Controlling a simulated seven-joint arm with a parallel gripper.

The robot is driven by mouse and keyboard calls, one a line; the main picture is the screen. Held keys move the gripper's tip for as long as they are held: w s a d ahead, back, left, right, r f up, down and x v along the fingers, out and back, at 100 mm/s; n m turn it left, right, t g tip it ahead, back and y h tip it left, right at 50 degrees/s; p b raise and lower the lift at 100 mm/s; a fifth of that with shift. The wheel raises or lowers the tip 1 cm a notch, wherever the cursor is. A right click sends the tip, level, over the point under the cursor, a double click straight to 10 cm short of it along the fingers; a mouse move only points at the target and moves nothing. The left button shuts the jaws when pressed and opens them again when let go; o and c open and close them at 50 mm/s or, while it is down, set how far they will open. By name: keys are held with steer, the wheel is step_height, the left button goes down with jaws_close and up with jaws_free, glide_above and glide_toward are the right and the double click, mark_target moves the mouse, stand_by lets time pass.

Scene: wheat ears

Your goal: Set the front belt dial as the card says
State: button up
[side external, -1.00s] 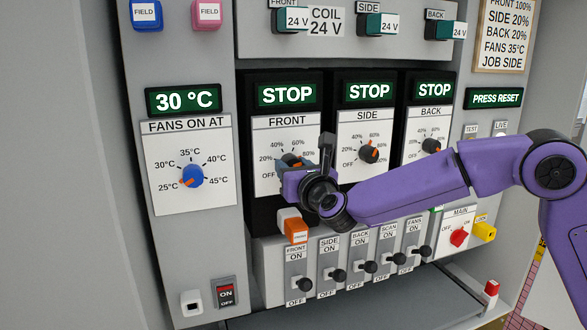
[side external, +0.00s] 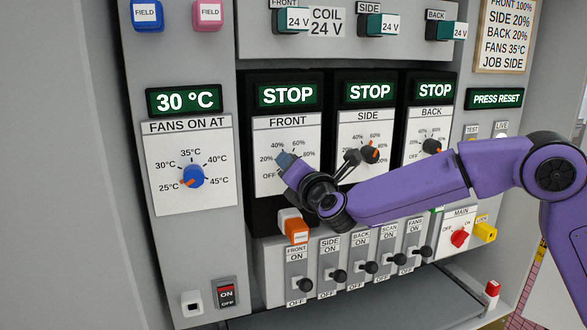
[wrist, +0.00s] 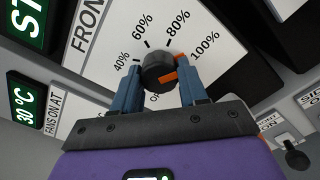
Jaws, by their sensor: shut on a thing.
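The front belt dial (wrist: 154,66) is a dark round knob with an orange pointer. In the wrist view it sits between the two blue fingers of my gripper (wrist: 160,76), which is shut on it. The pointer lies on the right of the knob, toward the 100% mark. In the side view my gripper (side external: 287,162) is at the FRONT panel (side external: 292,135) and covers the dial. The FRONT display (side external: 287,95) reads STOP. The card (side external: 508,35) at the top right reads FRONT 100%, SIDE 20%, BACK 20%, FANS 35°C, JOB SIDE.
The side dial (side external: 371,155) and back dial (side external: 432,147) stand to the right. The fans dial (side external: 193,176) is at the left, under a 30 °C display. A row of lever switches (side external: 338,276) and an orange-fronted block (side external: 296,231) lie below my gripper.

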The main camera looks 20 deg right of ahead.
steer(key=shift+s+a+f+m, duration=0.1)
steer(key=shift+f+m, duration=0.15)
steer(key=shift+m, duration=0.35)
steer(key=o, duration=1)
steer(key=shift+a, duration=0.1)
steer(key=shift+o, duration=0.2)
steer(key=shift+r, duration=0.1)
steer(key=s, duration=1.7)
steer(key=shift+s, duration=0.2)
